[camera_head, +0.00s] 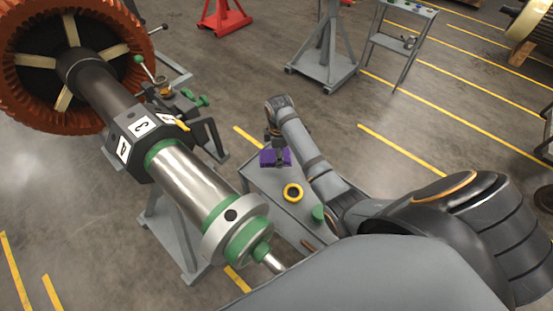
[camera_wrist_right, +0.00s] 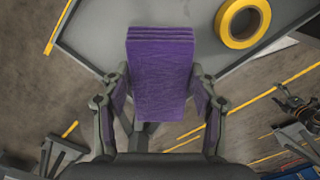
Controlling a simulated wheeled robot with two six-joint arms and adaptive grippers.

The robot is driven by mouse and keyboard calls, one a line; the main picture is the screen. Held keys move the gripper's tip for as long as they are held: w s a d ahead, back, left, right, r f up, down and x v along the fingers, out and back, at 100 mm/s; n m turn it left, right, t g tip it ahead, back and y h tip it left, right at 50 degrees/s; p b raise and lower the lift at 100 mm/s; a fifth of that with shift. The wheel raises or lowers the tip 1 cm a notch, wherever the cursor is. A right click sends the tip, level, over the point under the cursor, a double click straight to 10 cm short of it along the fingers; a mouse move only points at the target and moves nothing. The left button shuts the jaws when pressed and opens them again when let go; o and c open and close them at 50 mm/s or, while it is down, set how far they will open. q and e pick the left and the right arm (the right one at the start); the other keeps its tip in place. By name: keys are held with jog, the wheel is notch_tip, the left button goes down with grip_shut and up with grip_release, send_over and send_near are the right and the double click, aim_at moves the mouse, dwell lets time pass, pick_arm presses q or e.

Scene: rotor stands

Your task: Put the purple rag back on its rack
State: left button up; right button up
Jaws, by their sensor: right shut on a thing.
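The purple rag (camera_head: 268,158) is a folded block at the far end of a grey bench in the head view. It fills the middle of the right wrist view (camera_wrist_right: 160,75), with its folded edge toward the top. My right gripper (camera_head: 277,150) is shut on it, with one finger on each side in the right wrist view (camera_wrist_right: 158,88). I cannot tell whether the rag touches the bench top or is just above it. No rack for the rag can be made out for sure. My left gripper is not in view.
The grey bench (camera_head: 262,183) carries a yellow tape roll (camera_head: 293,192) and a green item (camera_head: 318,213) near my right arm. A large rotor shaft (camera_head: 190,180) on stands lies close on the left. A grey cart (camera_head: 385,43) stands farther back. Open floor lies between.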

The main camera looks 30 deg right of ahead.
jog(key=w+f, duration=0.2)
jog(key=f, duration=0.1)
jog(key=shift+w+d+f, duration=0.2)
jog(key=shift+w+d, duration=0.15)
jog(key=shift+f, duration=1.4)
jog(key=shift+s+f, duration=0.1)
jog(key=o, duration=1.1)
notch_tip(320, 180, up, 12)
jog(key=shift+r, duration=0.15)
